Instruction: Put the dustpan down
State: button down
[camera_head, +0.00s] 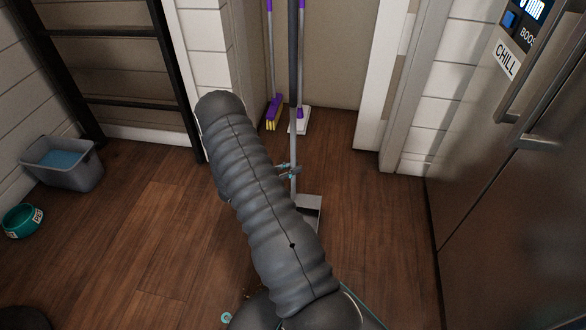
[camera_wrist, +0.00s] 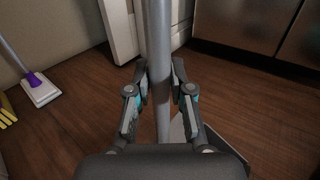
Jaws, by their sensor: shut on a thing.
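The dustpan is a grey pan (camera_head: 309,208) on a long upright handle (camera_head: 294,130) with a dark upper grip. My gripper (camera_head: 290,170) is shut on the lower metal part of the handle. In the wrist view the gripper (camera_wrist: 160,88) has one finger on each side of the handle (camera_wrist: 157,40), and part of the pan (camera_wrist: 228,146) shows below right. The pan is low, close to the wooden floor; I cannot tell whether it touches. My arm hides part of the pan's left side in the head view.
A purple and yellow broom (camera_head: 274,112) and a white-headed mop (camera_head: 299,122) stand in the alcove behind. A steel fridge (camera_head: 510,190) is at right. A grey litter tray (camera_head: 62,165) and teal bowl (camera_head: 22,220) are at left. Crumbs and a small teal item (camera_head: 226,317) lie in front.

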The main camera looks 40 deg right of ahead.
jog(key=shift+f, duration=0.15)
jog(key=c, duration=1)
grip_release()
jog(key=shift+c, duration=0.2)
